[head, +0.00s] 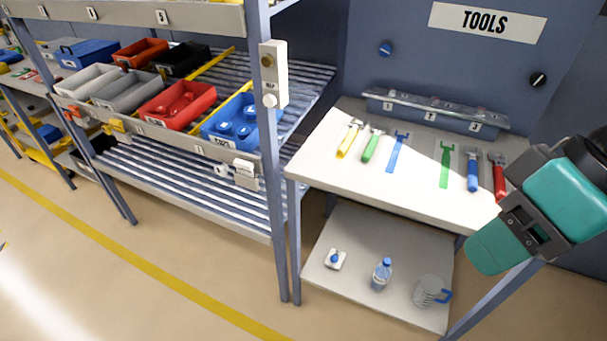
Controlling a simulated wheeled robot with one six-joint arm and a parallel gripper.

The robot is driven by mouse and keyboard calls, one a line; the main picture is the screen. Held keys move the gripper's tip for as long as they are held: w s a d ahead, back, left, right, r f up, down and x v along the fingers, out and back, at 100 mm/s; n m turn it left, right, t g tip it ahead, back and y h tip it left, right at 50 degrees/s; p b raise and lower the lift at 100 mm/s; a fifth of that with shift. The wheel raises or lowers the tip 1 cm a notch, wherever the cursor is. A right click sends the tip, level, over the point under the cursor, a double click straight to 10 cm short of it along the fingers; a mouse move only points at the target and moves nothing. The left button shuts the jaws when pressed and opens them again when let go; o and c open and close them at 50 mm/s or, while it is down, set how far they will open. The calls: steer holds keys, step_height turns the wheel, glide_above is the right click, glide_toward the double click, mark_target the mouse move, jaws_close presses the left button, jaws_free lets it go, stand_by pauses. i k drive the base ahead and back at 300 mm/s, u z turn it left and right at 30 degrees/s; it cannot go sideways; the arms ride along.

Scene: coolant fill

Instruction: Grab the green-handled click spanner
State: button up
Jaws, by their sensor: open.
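A green-handled tool (371,147) with a metal head lies on the white tool table, second from the left in the row. My teal arm shows at the right, over the table's right end and apart from the green-handled tool. My gripper's fingertips are not in view.
A flat blue shape (398,151), a blue-handled tool (472,171) and a red-handled tool (498,176) share the table (330,158). A clear rack (435,110) stands behind. A shelf post (273,190) rises left of the table. The lower shelf holds a bottle (381,274) and a jug (430,291).

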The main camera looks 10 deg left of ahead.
mark_target(366, 157)
steer(key=u, duration=0.95)
steer(key=i, duration=0.65)
steer(key=z, duration=0.6)
steer(key=i, duration=0.45)
steer(key=z, duration=3.05)
steer(key=k, duration=1.35)
steer(key=u, duration=1.95)
